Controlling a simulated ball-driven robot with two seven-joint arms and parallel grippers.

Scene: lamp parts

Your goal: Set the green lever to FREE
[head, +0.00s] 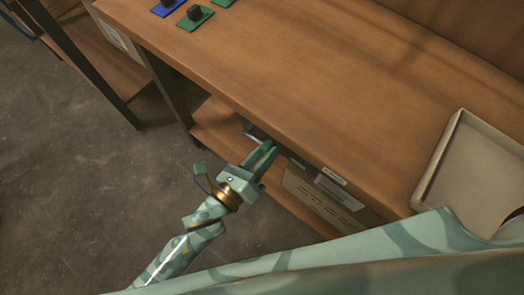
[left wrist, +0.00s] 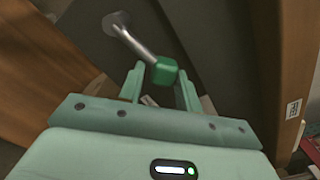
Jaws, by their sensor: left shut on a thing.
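The green lever (left wrist: 165,72) shows in the left wrist view as a metal rod with a green block-shaped knob, its rod running up and left to a round pivot (left wrist: 115,22) on a dark panel (left wrist: 205,35). My left gripper (head: 268,150) is below the workbench's front edge in the head view. In the left wrist view its fingers (left wrist: 160,82) stand on both sides of the knob and are shut on it. My right gripper is not in view.
A wooden workbench (head: 300,75) overhangs a lower shelf (head: 215,125) holding a box (head: 325,205). A beige tray (head: 440,160) lies on the bench at right. Green (head: 195,18) and blue (head: 166,7) plates with dark knobs sit at the far left. The bench middle is clear.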

